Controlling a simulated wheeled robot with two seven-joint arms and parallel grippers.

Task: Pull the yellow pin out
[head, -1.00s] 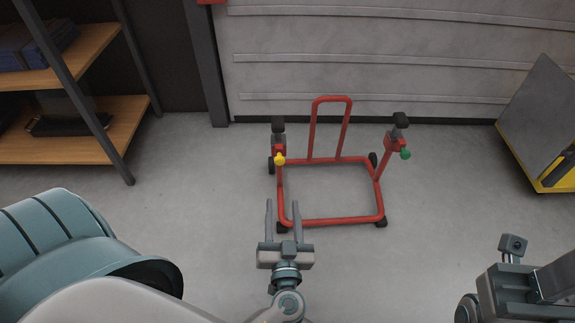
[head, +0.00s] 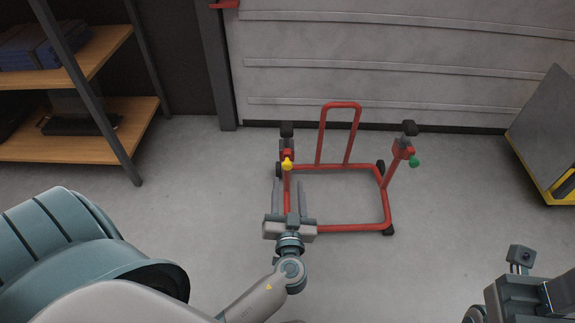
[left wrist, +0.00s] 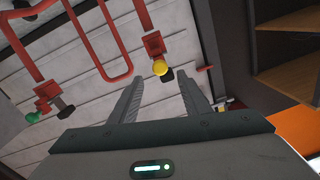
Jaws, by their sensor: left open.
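The red motorcycle lift (head: 345,228) stands on the floor ahead. The yellow pin (head: 288,164) has a round knob and sits on the lift's left post; it also shows in the left wrist view (left wrist: 160,68). A green knob (head: 415,162) is on the right post. My left gripper (head: 288,184) is open and empty, its fingers pointing toward the yellow pin from the near side. In the left wrist view the knob appears beyond and between the fingertips, apart from them. My right arm shows at the lower right; its fingers are not visible.
A shelf unit (head: 90,142) with wooden boards stands at the left. A grey and yellow panel-like object (head: 550,130) is at the right. A ribbed grey wall (head: 400,50) closes the back. The floor (head: 450,200) right of the lift is clear.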

